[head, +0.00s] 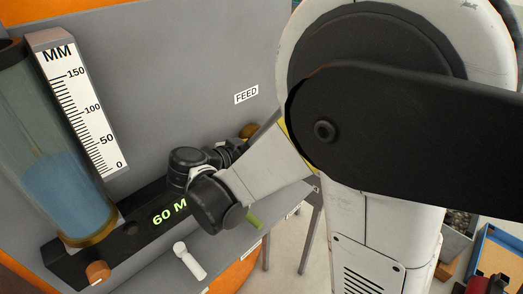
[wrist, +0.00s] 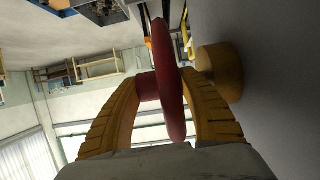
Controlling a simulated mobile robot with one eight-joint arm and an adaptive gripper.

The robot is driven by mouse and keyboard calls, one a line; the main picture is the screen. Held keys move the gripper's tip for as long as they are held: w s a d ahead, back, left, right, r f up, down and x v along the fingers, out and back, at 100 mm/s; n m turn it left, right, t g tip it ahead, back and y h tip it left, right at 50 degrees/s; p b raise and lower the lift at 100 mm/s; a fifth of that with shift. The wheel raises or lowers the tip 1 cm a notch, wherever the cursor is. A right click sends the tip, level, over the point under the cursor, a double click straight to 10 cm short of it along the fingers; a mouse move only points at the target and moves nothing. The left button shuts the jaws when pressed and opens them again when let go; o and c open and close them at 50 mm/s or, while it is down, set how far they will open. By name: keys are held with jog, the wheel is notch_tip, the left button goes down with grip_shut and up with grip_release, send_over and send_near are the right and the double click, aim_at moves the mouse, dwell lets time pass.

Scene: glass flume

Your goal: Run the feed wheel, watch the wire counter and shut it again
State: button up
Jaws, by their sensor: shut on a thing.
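In the wrist view, the yellow fingers of my gripper (wrist: 172,88) are closed around a red wheel (wrist: 172,105), seen nearly edge-on with its hub to the left. A brass-coloured round fitting (wrist: 220,72) sits on the grey panel just right of it. In the head view my arm hides the wheel and gripper. The FEED label (head: 246,94) is on the grey panel. A glass cylinder (head: 52,150) holds blue water beside a white MM scale (head: 82,105); the water top lies roughly near the 50 mark. A green-lit display (head: 169,212) shows "60 M", its right end covered by my arm.
A white lever (head: 188,261) sticks out in front of the black base (head: 130,232). An orange-brown knob (head: 97,271) is at lower left. My arm fills the right of the head view. A blue-edged tray (head: 497,255) lies at lower right.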

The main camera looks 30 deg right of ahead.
dwell(0.4)
jog(key=o, duration=1.4)
jog(key=shift+d, duration=0.1)
jog(key=shift+v, duration=3.75)
